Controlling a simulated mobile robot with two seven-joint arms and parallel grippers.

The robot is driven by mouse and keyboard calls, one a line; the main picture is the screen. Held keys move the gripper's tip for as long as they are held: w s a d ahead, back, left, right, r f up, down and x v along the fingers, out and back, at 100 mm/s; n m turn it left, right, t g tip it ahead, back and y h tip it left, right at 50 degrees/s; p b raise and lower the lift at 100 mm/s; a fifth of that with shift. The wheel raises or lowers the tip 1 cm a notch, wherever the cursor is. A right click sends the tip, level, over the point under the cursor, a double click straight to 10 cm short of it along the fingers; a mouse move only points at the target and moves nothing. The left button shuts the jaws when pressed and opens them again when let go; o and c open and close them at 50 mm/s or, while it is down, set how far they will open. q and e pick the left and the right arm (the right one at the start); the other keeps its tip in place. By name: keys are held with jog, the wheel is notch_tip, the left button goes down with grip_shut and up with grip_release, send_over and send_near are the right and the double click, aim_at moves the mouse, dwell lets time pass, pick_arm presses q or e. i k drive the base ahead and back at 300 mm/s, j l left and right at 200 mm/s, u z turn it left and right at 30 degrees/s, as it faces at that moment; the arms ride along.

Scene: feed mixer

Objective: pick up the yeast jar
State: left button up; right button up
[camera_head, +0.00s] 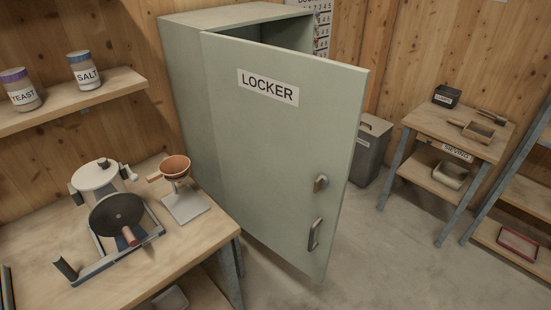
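The yeast jar (21,91) stands upright at the left end of the wall shelf (115,86). It has a purple lid and a white label reading YEAST. A similar jar with a blue lid, labelled SALT (84,71), stands to its right on the same shelf, with a gap between them. Neither of my grippers shows in the head view, so I cannot see whether they hold anything.
Below the shelf, a wooden workbench (190,245) holds a white-topped machine with a dark disc (117,213) and a brown bowl on a stand (175,167). A grey-green locker (265,150) has its door ajar. Open floor (390,270) lies at the right.

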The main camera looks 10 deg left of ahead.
aim_at(22, 93)
jog(key=i+l+u, duration=0.25)
jog(key=l, duration=0.2)
jog(key=u, duration=1.45)
jog(key=i+l, duration=0.05)
